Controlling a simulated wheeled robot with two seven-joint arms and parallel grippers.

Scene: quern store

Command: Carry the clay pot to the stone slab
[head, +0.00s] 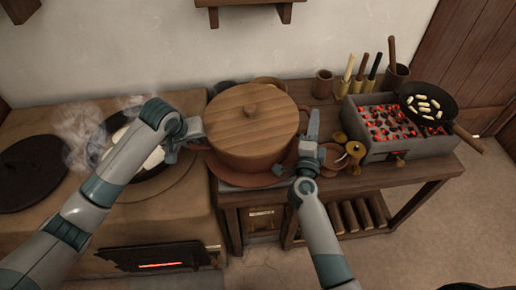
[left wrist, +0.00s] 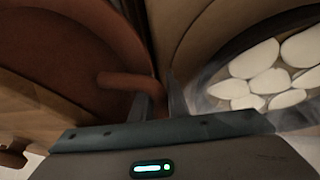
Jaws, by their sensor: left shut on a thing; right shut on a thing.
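The clay pot (head: 250,158), reddish-brown with a round wooden lid (head: 252,118), is in the middle of the head view over the table. My left gripper (head: 190,134) is shut on its left handle, and the left wrist view shows this handle (left wrist: 125,80) running from the pot wall (left wrist: 70,50) to between the fingers. My right gripper (head: 299,166) is shut at the pot's right side, its handle mostly hidden. A reddish dish (head: 222,176) shows below the pot. A grey edge, perhaps the stone slab (head: 245,184), shows in front of it. I cannot tell whether the pot touches either.
Left is a clay stove with a steaming pan of white pieces (head: 153,158) and a dark lid (head: 32,172). Right stand a glowing charcoal grill (head: 385,150), a frying pan (head: 428,103) and a tool cup (head: 395,78).

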